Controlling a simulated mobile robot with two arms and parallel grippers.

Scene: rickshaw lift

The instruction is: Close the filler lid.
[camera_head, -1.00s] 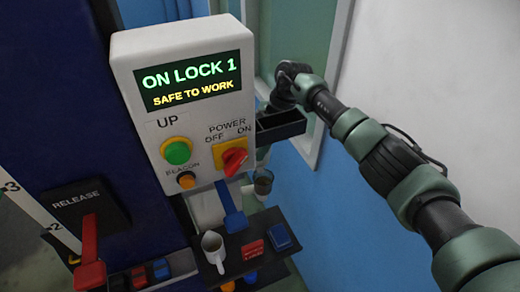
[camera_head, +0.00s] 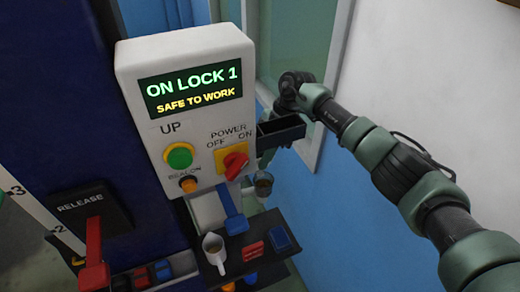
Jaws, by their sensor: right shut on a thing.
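My right gripper (camera_head: 281,101) is beside the right edge of the white control box, just above a black open-topped tray (camera_head: 283,134). My arm reaches it from the right. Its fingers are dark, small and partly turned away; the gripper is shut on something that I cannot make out. I cannot pick out the filler lid for sure; it may be hidden at the gripper or behind the control box. My left gripper is not in view.
The control box (camera_head: 195,185) reads "ON LOCK 1, SAFE TO WORK". Below it are a white jug (camera_head: 215,253), a small cup (camera_head: 263,183) and a dark shelf (camera_head: 265,262). A red release lever (camera_head: 94,255) is at left. A pale wall (camera_head: 440,90) bounds the right.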

